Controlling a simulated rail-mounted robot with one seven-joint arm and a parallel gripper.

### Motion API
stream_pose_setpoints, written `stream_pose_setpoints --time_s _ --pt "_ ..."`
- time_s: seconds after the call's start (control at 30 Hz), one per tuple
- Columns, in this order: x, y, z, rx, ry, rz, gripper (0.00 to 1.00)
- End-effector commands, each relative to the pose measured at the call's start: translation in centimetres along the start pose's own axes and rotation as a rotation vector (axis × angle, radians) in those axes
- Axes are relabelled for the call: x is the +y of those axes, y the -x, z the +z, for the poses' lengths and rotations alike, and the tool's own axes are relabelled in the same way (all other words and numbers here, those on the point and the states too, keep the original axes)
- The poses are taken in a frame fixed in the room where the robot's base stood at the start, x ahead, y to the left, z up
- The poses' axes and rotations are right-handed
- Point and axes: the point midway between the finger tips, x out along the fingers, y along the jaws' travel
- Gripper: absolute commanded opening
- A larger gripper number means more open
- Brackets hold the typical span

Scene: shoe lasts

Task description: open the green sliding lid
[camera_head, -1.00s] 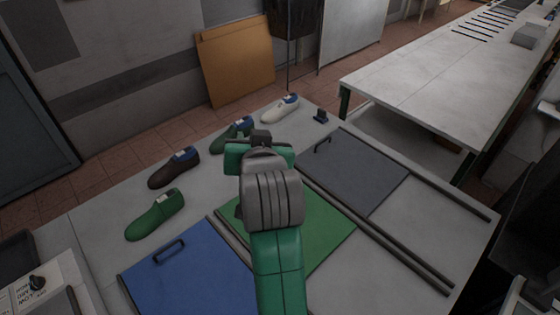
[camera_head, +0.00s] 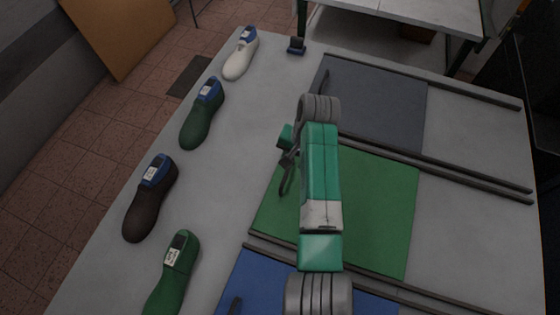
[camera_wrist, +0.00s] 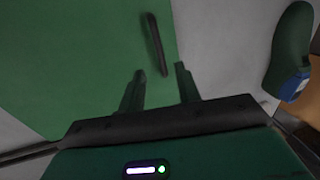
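The green sliding lid (camera_head: 385,205) lies flat in the middle of the table, between dark rails. Its dark bar handle (camera_wrist: 155,45) stands near the lid's edge in the wrist view. In the head view my arm covers part of the lid, and the handle (camera_head: 286,180) shows just beside my gripper. My gripper (camera_wrist: 158,73) is open and points down at the lid. The near end of the handle lies between the fingertips in the wrist picture; I cannot tell whether they touch it. Nothing is held.
A grey lid (camera_head: 375,100) lies beyond the green one, and a blue lid (camera_head: 262,280) lies nearer. Several shoe lasts stand along the table's left side, including a dark green one (camera_head: 202,115); a green last (camera_wrist: 292,50) is near my gripper. Bare table (camera_head: 470,215) lies right of the lids.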

Motion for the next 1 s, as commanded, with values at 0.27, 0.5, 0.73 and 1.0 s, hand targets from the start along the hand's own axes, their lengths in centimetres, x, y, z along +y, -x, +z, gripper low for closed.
stream_pose_setpoints --time_s 0.27,0.5,0.73,1.0 --pt "0.1 -3.7 0.0 -0.001 0.0 0.0 0.33" --pt "0.0 -7.2 -0.1 0.002 0.002 0.0 0.33" --pt "-0.1 -7.7 -0.1 0.004 0.002 -0.001 0.33" --pt "-0.1 -7.7 -0.1 0.004 0.002 -0.001 0.02"
